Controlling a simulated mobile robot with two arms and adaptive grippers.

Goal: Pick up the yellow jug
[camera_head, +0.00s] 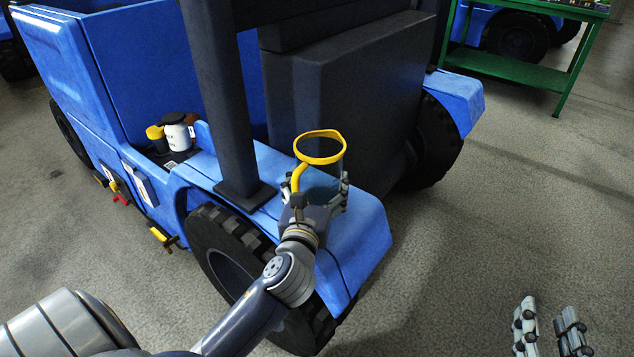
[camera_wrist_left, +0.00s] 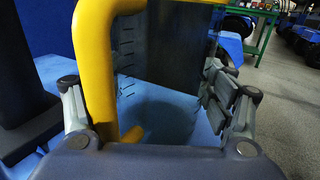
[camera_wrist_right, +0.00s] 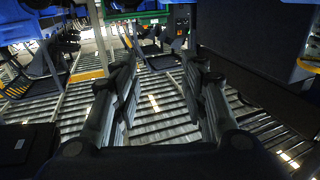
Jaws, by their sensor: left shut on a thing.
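The yellow jug (camera_head: 320,148) has a yellow rim and handle and a clear, dark-tinted body. It is upright at the blue vehicle's front fender (camera_head: 360,226). I cannot tell whether its base touches the fender. My left gripper (camera_head: 318,193) is shut on the jug, with its fingers on either side of the body. In the left wrist view, the jug's yellow handle (camera_wrist_left: 95,75) stands between the fingers, close to the palm. The jug's lower part is hidden by my gripper in the head view. My right gripper (camera_head: 549,328) is open and empty over the floor at lower right.
A dark post (camera_head: 215,90) rises from the vehicle just left of the jug, and a large dark block (camera_head: 350,95) stands behind it. A white container (camera_head: 177,134) and a yellow-lidded one (camera_head: 156,138) sit further left. A green table (camera_head: 510,70) stands back right.

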